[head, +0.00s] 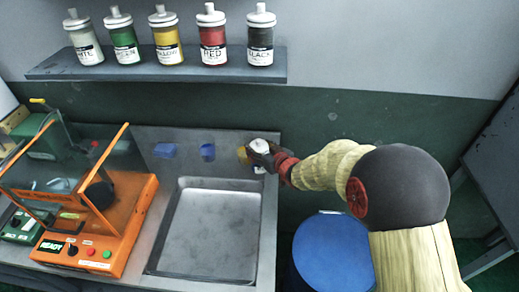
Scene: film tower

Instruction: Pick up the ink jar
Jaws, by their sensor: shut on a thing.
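My gripper (257,157) is at the back right of the metal counter, reaching in from the right. It is shut on a small, pale, white-topped thing (260,145), which looks like a jar. The dark fingers hide its middle, and no label can be read. Whether it touches the counter cannot be told. Several labelled ink jars with white lids stand on the wall shelf (160,74): white (84,38), green (123,38), yellow (166,38), red (212,38) and black (260,38).
A yellow patch (243,154) shows beside my gripper. A shallow empty metal tray (210,232) is in front. An orange machine (105,240) with raised frame stands left. A blue round top (332,252) is below my arm.

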